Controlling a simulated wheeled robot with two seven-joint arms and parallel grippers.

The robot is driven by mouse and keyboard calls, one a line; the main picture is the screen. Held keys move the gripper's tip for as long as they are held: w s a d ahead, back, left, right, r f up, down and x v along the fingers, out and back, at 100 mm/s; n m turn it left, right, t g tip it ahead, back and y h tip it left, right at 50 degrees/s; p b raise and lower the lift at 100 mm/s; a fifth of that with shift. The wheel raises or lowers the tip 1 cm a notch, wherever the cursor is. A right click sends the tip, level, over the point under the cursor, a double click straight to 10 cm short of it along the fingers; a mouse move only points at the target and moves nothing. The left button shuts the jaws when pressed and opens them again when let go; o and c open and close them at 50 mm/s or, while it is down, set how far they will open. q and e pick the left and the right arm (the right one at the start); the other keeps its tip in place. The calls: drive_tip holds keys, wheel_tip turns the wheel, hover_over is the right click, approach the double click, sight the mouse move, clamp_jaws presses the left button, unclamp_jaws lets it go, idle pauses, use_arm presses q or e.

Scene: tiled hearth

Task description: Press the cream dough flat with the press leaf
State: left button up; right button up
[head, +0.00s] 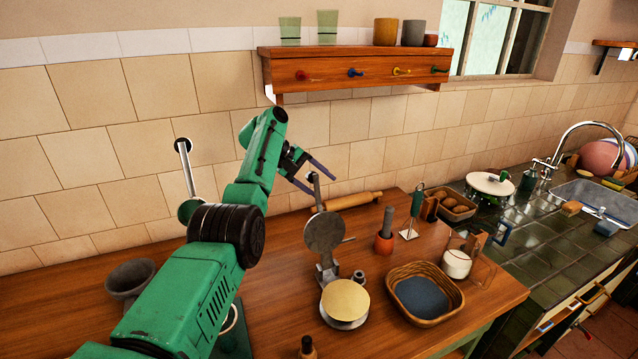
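The press leaf (325,233) is a round grey metal disc, standing raised at the back of the press. Its handle (318,198) sticks up from its top. The cream dough (345,299) is a round pale disc lying on the press's lower plate (346,325), uncovered. My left gripper (325,186) is open, its two dark fingers apart and pointing right. In the picture the handle's top lies between the fingertips; I cannot tell whether they touch it. My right gripper is not in view.
A rolling pin (353,201) lies behind the press. A small dark-topped bottle (308,349) stands in front. A shelf (350,70) juts out above.

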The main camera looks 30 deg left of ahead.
use_arm(q)
drive_tip(key=shift+r, duration=0.1)
drive_tip(key=v, duration=1.4)
drive_tip(key=shift+s+a+b, duration=0.2)
drive_tip(key=shift+b, duration=0.15)
